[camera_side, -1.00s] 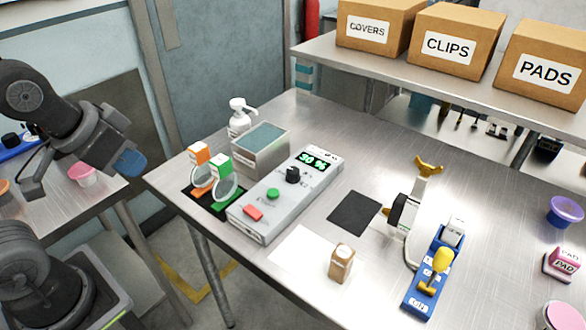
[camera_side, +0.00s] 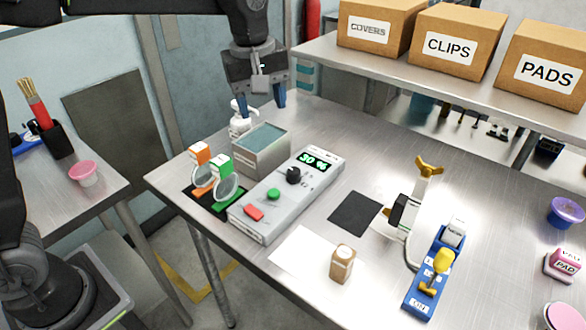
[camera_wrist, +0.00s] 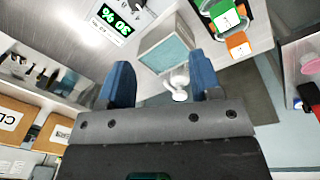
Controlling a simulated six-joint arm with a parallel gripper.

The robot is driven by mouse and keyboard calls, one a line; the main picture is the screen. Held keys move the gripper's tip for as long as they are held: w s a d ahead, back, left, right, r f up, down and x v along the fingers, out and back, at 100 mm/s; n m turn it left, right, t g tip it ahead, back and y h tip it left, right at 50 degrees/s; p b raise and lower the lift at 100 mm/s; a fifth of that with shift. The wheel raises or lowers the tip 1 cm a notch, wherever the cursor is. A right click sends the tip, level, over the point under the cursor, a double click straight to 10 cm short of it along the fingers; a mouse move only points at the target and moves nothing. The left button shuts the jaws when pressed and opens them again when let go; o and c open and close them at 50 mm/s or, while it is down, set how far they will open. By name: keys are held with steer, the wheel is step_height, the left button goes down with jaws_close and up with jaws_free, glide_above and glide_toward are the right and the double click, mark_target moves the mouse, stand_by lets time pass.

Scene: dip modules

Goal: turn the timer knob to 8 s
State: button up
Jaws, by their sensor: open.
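The grey control box (camera_side: 262,222) lies on the steel table. It carries a black knob (camera_side: 293,175), a green button (camera_side: 273,194), a red button (camera_side: 253,212) and a lit green display (camera_side: 313,160). The display also shows in the wrist view (camera_wrist: 117,19) and reads 30 %. The knob's pointer setting is too small to read. My gripper (camera_side: 262,104) is open and empty, with its blue fingers pointing down. It is raised at the table's back, near the pump bottle, behind the control box and apart from the knob. Both fingers show in the wrist view (camera_wrist: 160,68).
A grey open-topped container (camera_side: 262,158) and a white pump bottle (camera_side: 241,120) stand behind the box. A clamp stand (camera_side: 411,225) and a blue fixture (camera_side: 420,290) are at right.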

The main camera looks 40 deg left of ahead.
mark_target(293, 169)
steer(key=w+d+f+n+g, duration=0.1)
steer(key=w+d+f+n, duration=0.2)
steer(key=w+f, duration=0.15)
steer(key=f, duration=1.3)
steer(key=shift+w+f, duration=0.15)
steer(key=shift+w, duration=0.2)
steer(key=c, duration=0.9)
steer(key=shift+c, duration=0.2)
